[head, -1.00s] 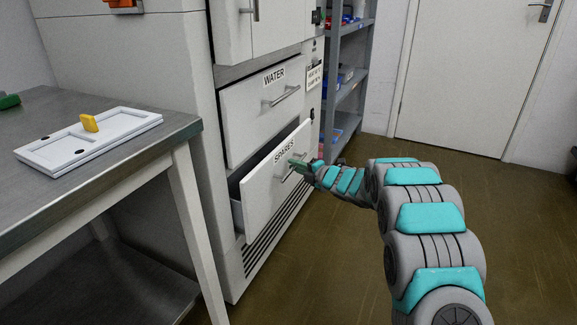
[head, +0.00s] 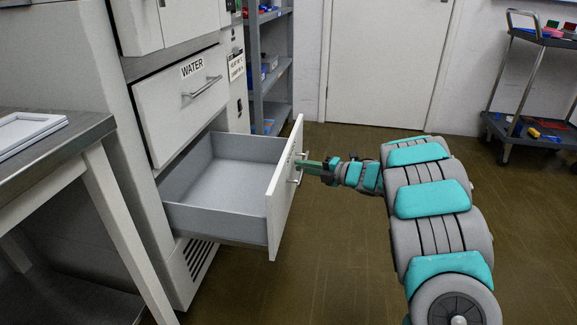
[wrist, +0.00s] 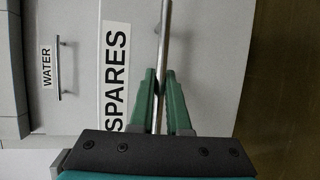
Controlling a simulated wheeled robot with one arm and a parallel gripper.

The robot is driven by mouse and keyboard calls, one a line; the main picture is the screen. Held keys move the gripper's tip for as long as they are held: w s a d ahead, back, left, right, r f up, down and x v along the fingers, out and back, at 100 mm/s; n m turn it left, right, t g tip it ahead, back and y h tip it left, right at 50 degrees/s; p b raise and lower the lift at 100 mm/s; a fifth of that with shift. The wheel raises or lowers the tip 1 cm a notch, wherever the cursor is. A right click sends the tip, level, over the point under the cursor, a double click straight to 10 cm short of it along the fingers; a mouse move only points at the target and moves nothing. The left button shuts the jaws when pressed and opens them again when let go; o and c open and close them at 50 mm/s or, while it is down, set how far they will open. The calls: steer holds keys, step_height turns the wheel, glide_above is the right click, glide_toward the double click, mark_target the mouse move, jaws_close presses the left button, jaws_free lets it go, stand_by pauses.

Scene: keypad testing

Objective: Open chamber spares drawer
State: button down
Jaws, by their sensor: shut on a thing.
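The chamber spares drawer (head: 240,160) is pulled well out of the white cabinet in the head view, and its grey interior looks empty. Its front panel (head: 284,195) is seen nearly edge-on. In the wrist view the panel carries the label SPARES (wrist: 116,75). The drawer's bar handle (wrist: 165,40) runs between the green fingers of my gripper (wrist: 161,85). My gripper (head: 308,166) is shut on this handle in front of the panel, reaching in from the right.
The WATER drawer (head: 185,100) above is closed. A metal table (head: 85,135) with a white tray (head: 28,130) stands at left. A grey shelf (head: 270,75) and a door (head: 375,60) are behind. A cart (head: 530,130) stands at far right. The floor (head: 340,260) in front is clear.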

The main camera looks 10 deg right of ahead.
steer(key=shift+s+d+f, duration=0.1)
steer(key=shift+s+d, duration=0.05)
steer(key=shift+d, duration=0.3)
steer(key=c, duration=0.9)
jaws_free()
steer(key=shift+v, duration=3.9)
